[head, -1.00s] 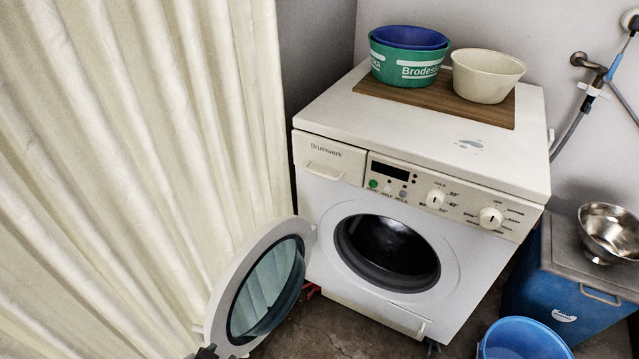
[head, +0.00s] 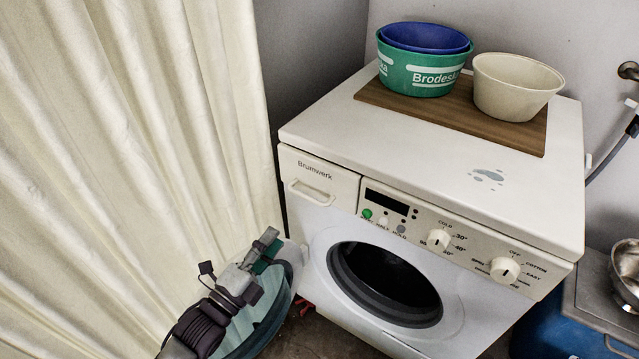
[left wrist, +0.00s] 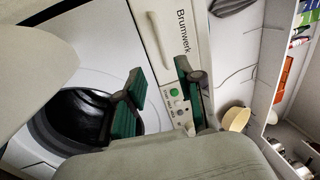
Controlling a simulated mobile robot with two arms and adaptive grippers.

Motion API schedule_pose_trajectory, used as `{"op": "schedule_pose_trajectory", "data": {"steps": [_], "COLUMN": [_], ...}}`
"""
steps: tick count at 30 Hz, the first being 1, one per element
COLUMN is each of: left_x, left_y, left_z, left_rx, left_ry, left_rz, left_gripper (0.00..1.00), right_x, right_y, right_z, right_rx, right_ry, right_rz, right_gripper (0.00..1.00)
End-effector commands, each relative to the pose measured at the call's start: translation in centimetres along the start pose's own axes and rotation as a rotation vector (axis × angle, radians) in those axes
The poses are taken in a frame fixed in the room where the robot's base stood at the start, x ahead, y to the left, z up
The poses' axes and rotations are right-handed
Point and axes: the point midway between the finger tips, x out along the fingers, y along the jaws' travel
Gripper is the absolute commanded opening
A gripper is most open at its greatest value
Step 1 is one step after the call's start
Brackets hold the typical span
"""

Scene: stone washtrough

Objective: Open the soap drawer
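The soap drawer (head: 322,176) is the cream panel marked "Brumwerk" at the upper left of the washing machine's front (head: 335,245). It is shut flush, with a bar handle (head: 309,194) low on its face. In the left wrist view the drawer (left wrist: 180,45) lies sideways, beyond the fingers. My left gripper (head: 268,246) is below and left of the drawer, in front of the open round door (head: 262,335), apart from the handle. In the left wrist view my left gripper (left wrist: 160,75) has its two green-padded fingers spread, with nothing between them. My right gripper is not in view.
The round door hangs open to the left, partly behind my left arm. A cream curtain (head: 130,150) closes the left side. A green tub (head: 418,72) and a cream bowl (head: 514,86) stand on a wooden board on top. A blue box (head: 555,335) stands at right.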

Motion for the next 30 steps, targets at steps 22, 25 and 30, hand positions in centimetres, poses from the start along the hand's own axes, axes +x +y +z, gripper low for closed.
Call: {"op": "schedule_pose_trajectory", "data": {"steps": [22,25,30], "left_x": [12.6,13.3,13.7], "left_y": [-0.1,-0.1,-0.1], "left_z": [0.0,0.0,0.0], "left_rx": [0.002,0.001,0.0], "left_ry": [0.0,0.001,0.001], "left_rz": [-0.004,-0.003,-0.002], "left_gripper": [0.37,0.37,0.37], "right_x": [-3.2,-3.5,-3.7], "right_y": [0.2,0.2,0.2], "right_z": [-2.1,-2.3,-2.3], "right_rx": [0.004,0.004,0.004], "right_ry": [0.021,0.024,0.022], "right_rz": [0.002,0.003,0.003], "right_gripper": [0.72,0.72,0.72]}}
